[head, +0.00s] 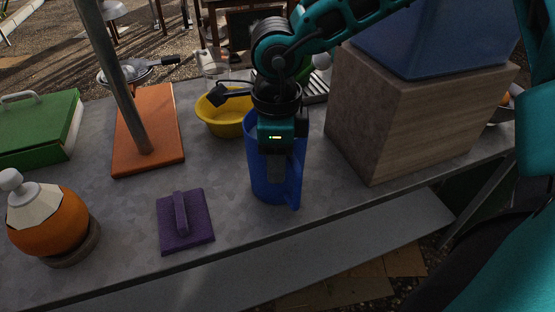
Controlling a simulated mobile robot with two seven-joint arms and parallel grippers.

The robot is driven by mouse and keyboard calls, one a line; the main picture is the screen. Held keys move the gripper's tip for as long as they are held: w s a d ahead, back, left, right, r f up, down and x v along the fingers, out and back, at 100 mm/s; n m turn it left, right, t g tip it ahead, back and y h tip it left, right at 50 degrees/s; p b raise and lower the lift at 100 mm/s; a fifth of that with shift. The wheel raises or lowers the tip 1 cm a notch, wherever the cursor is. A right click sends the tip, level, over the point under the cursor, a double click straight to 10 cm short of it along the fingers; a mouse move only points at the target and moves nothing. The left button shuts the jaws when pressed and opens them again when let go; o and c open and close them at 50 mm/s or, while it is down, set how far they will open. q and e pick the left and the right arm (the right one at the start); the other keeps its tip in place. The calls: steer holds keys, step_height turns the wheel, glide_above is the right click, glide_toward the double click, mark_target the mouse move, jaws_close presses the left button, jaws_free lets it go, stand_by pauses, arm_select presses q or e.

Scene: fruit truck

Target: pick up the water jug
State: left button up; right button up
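The blue water jug (262,185) stands upright on the grey counter, near its front edge in the middle of the head view. Its handle (296,182) is at its right side. My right gripper (277,175) points down at the jug and overlaps it in the picture, covering much of its upper part. I see the fingers edge-on, so I cannot tell whether they are apart, closed, or touching the jug. My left gripper is not in view.
A yellow bowl (222,121) stands just behind the jug. A large wooden block (390,125) stands to its right. A purple lidded item (187,222), an orange board (168,112) with a pole, and an orange jar (48,222) are left. The grey counter (120,215) is partly clear.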

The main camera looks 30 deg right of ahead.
steer(key=shift+c, duration=0.4)
jaws_close()
steer(key=shift+s+f, duration=0.1)
stand_by(0.8)
